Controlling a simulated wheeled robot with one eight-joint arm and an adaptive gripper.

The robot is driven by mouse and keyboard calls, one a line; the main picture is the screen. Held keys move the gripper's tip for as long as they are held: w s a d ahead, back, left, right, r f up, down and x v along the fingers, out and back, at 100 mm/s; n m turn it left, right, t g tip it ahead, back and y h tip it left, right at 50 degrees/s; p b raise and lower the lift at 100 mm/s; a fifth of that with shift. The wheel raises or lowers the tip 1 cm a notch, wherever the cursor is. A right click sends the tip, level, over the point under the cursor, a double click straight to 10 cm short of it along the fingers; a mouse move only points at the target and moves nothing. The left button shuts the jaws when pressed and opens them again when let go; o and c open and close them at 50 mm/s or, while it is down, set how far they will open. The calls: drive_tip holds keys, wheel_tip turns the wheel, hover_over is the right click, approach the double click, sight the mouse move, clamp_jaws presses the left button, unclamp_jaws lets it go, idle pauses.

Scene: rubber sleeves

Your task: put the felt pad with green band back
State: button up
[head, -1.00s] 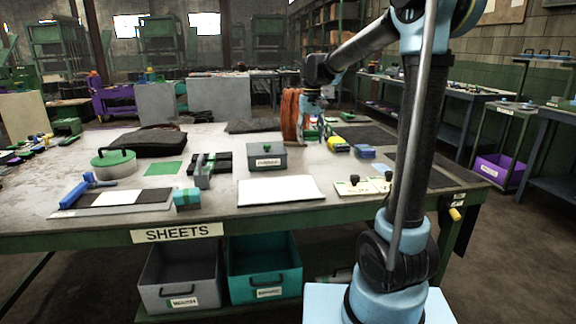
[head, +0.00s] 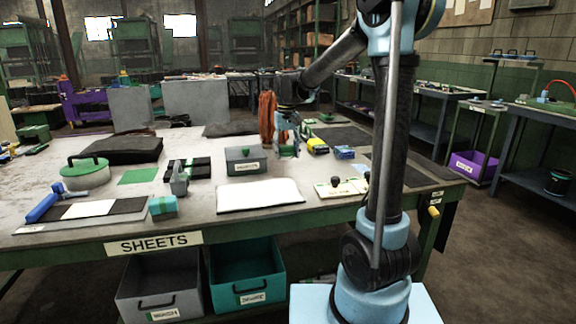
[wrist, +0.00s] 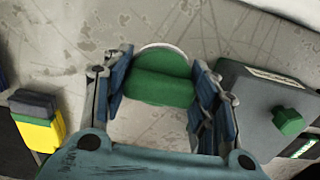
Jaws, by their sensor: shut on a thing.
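The felt pad with green band (wrist: 160,88) shows in the wrist view as a rounded green piece with a thin pale rim at its far edge. It sits between the two blue fingers of my gripper (wrist: 160,100), which is shut on it. In the head view my gripper (head: 288,146) hangs low over the workbench (head: 215,140), right of a grey lidded box (head: 243,166). The pad is too small there to tell clearly. Whether it touches the bench I cannot tell.
The grey box with its green knob is close on the right in the wrist view (wrist: 265,95). A white sheet (head: 258,195) lies in front.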

sight(287, 169)
drive_tip(key=shift+f, duration=2.4)
drive_tip(key=o, duration=1.4)
wheel_tip(287, 169, up, 12)
drive_tip(key=shift+r, duration=0.1)
